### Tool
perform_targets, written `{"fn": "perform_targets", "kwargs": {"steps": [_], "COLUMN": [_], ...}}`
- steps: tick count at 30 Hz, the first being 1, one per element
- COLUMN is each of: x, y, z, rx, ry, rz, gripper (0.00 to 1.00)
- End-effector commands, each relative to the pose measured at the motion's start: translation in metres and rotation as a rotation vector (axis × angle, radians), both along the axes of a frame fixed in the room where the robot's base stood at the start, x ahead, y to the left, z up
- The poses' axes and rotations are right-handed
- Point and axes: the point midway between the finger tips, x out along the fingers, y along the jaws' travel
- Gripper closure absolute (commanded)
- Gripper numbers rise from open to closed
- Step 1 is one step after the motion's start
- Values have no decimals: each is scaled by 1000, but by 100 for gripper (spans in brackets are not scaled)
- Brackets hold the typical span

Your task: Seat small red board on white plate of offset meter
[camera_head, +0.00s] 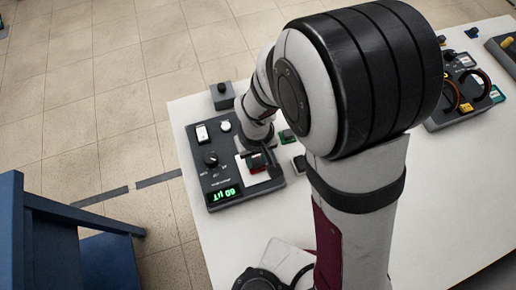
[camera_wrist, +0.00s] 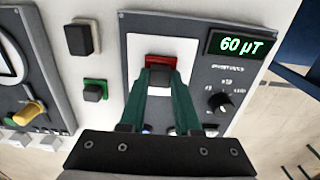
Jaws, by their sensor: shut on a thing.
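The offset meter (camera_head: 212,180) is a dark grey panel box at the table's left end; its display glows green with "60 µT" in the wrist view (camera_wrist: 238,45). Its white plate (camera_wrist: 186,46) lies beside the display. The small red board (camera_wrist: 163,61) is over the white plate, with a dark block on top. My gripper (camera_wrist: 159,78) has its green fingers shut on that block. The board appears at or just above the plate; contact cannot be told. In the head view the red board (camera_head: 259,162) shows at the gripper, partly hidden by my arm.
A green board with a dark block (camera_wrist: 95,91) and a dark grey block (camera_wrist: 82,37) lie beside the meter. Another meter with coils (camera_head: 466,92) stands at the table's far right. A small grey box with a knob (camera_head: 222,96) stands behind the meter.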

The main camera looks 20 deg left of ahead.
Motion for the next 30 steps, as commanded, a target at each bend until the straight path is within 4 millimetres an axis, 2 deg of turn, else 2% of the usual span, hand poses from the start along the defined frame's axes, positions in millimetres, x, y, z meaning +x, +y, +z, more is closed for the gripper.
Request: {"fn": "perform_targets", "kwargs": {"steps": [7, 8, 13, 14, 20, 25, 30], "x": [0, 0, 0, 0, 0, 0, 0], "y": [0, 0, 0, 0, 0, 0, 0], "z": [0, 0, 0, 0, 0, 0, 0], "rx": [0, 0, 0, 0, 0, 0, 0], "ry": [0, 0, 0, 0, 0, 0, 0], "rz": [0, 0, 0, 0, 0, 0, 0], "gripper": [100, 67, 36, 34, 34, 4, 4]}}
